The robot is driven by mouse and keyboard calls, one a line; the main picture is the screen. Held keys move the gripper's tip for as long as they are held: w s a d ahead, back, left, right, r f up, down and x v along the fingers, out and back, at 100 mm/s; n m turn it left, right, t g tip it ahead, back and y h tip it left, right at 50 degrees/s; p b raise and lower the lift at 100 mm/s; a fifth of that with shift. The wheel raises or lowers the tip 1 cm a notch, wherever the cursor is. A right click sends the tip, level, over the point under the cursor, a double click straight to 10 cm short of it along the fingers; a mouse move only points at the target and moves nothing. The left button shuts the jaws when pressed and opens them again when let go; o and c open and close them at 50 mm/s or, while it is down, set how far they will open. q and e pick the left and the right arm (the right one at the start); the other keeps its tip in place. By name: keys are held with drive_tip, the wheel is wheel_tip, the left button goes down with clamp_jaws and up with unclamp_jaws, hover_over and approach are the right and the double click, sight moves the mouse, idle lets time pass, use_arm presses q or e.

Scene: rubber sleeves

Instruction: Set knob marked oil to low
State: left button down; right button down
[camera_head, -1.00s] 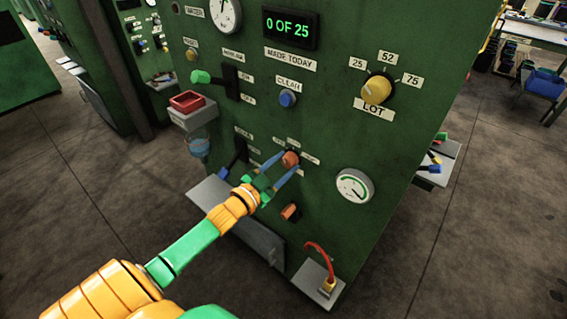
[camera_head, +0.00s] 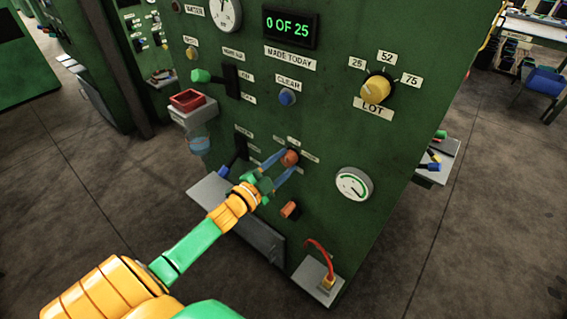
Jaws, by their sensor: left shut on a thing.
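An orange-red knob (camera_head: 290,157) sits on the green machine panel, with small labels around it that are too small and partly covered to read. My left gripper (camera_head: 286,160) reaches it from the lower left, its two blue fingers shut on the knob from either side. I cannot tell which label the knob points at. My right gripper is not in view.
A yellow LOT knob (camera_head: 376,88) is at the upper right of the panel. A blue CLEAR button (camera_head: 287,97), a green-handled lever (camera_head: 202,76), a round gauge (camera_head: 353,184) and another orange knob (camera_head: 290,210) are nearby. A red cable (camera_head: 322,250) hangs below.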

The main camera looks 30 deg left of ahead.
use_arm(q)
drive_tip(key=shift+c, duration=1.6)
unclamp_jaws()
drive_tip(key=s, duration=0.7)
drive_tip(key=shift+a, duration=0.25)
